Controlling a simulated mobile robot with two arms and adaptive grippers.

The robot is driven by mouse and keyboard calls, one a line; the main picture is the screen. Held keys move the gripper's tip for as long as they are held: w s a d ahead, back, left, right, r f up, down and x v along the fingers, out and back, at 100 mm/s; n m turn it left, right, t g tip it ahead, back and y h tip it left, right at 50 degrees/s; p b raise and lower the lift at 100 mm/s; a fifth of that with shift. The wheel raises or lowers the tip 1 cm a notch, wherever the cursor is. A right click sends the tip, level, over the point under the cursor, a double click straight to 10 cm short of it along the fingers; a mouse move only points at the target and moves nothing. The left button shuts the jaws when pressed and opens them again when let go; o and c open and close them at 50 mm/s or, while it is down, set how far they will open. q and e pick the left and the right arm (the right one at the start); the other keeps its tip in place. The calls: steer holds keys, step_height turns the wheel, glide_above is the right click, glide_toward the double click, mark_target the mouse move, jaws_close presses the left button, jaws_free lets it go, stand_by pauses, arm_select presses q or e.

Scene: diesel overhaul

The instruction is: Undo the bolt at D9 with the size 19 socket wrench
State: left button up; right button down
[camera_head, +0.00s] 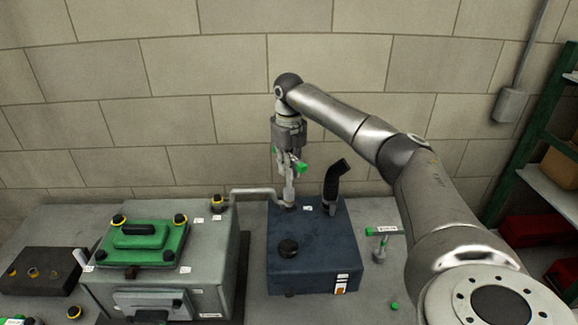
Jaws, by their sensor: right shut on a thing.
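My right gripper (288,156) hangs pointing down over the back of the dark blue box (312,248). It is shut on a socket wrench (289,187) with green handle parts and a grey shaft. The wrench stands upright, its lower end at the pipe end on the box's top, close to a small white label (307,208). The bolt under the wrench is hidden, and I cannot tell whether the socket is seated on it. The label and the wrench's size are too small to read. My left gripper is out of view.
A black hose stub (334,183) rises just right of the wrench. A thin grey pipe (252,192) runs left to a grey engine block (205,275) with a green cover (142,244). Another green-handled tool (380,249) stands right of the blue box. A dark bolt tray (42,273) lies left.

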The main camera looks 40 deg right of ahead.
steer(key=n, duration=0.4)
steer(key=shift+r+n, duration=0.1)
steer(key=shift+n, duration=0.2)
steer(key=n, duration=1.3)
steer(key=shift+w, duration=0.1)
steer(key=c, duration=2.2)
jaws_free()
steer(key=shift+r, duration=0.2)
jaws_close()
steer(key=shift+r, duration=1.65)
